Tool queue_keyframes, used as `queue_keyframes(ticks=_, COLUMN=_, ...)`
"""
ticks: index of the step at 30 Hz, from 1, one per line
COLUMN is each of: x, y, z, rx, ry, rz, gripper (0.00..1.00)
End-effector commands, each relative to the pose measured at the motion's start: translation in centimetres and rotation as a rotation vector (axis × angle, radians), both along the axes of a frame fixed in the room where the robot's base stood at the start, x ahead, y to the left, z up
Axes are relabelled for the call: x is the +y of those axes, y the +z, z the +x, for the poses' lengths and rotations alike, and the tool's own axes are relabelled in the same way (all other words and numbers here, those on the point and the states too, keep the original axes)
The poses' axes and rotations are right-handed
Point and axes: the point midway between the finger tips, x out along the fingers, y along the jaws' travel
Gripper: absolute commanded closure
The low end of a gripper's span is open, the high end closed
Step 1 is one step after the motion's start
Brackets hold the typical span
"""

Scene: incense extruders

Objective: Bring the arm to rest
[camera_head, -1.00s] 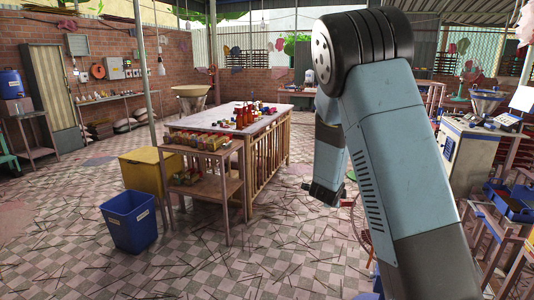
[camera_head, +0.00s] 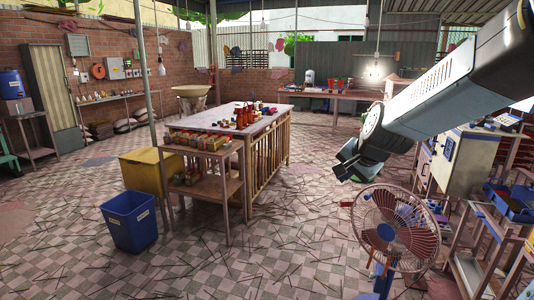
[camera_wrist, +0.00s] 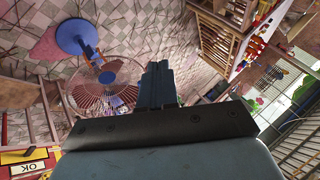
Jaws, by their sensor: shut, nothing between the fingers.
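My arm reaches in from the upper right of the head view and bends down at its elbow or wrist. My gripper (camera_head: 345,172) hangs at its lower end, above the floor between the long table and the fan. In the wrist view my gripper (camera_wrist: 158,70) points away from the camera, its fingers together with nothing between them. The gripper is in free air and no contact shows.
A standing fan (camera_head: 396,228) with a brown guard is just below and right of my gripper; it also shows in the wrist view (camera_wrist: 105,85). The long table (camera_head: 225,117) with bottles is to the left. A machine cabinet (camera_head: 455,160) stands right. Floor between is open, strewn with sticks.

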Motion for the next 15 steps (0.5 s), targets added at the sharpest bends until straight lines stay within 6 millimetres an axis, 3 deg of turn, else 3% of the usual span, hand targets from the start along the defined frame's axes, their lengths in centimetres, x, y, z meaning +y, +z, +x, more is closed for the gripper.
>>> queue_keyframes(ticks=6, x=-0.4, y=2.5, z=-6.5, rx=0.014, ry=0.199, rz=-0.144, gripper=1.00)
queue_keyframes(ticks=15, x=-1.6, y=4.1, z=-15.6, rx=0.059, ry=0.441, rz=-0.385, gripper=1.00)
